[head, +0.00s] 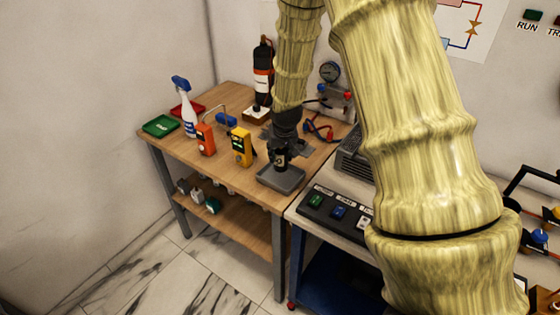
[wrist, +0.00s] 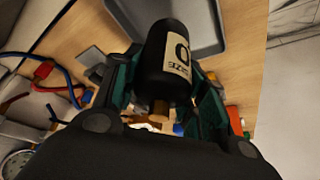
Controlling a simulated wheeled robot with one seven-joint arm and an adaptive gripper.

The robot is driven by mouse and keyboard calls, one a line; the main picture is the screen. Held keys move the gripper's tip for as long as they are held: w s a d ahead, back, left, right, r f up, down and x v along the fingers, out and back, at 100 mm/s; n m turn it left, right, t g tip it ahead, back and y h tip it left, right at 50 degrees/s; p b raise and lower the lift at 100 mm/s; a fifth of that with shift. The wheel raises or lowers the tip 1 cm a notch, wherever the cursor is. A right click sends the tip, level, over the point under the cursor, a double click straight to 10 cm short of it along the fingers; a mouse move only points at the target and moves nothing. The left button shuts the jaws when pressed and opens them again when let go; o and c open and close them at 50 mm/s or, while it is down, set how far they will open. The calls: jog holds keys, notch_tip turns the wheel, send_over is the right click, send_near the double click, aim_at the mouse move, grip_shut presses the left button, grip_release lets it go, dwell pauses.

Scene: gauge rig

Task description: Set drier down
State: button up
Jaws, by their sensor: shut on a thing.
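The drier is a black cylinder with a pale label and copper-coloured fitting; it shows in the wrist view (wrist: 163,50) and, small, in the head view (head: 281,160). My gripper (wrist: 166,84) is shut on it, with a green-lined finger on each side. In the head view my gripper (head: 283,143) points down over the wooden bench, and the drier is upright above a grey tray (head: 283,182). The tray also shows in the wrist view (wrist: 207,30) beyond the drier. I cannot tell whether the drier touches the tray.
A yellow meter (head: 241,147) and an orange meter (head: 205,139) stand left of the tray. A spray bottle (head: 187,110), green tray (head: 160,125) and red tray (head: 188,109) are farther left. A black cylinder (head: 263,75) and gauge hoses (head: 320,127) stand behind. A switch panel (head: 338,210) is at right.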

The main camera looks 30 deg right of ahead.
aim_at(280, 161)
jog(key=shift+f+p, duration=0.45)
jog(key=shift+f, duration=1.55)
jog(key=o, duration=1.2)
jog(key=shift+f, duration=0.1)
jog(key=shift+b+v, duration=1.5)
jog(key=shift+v, duration=4.65)
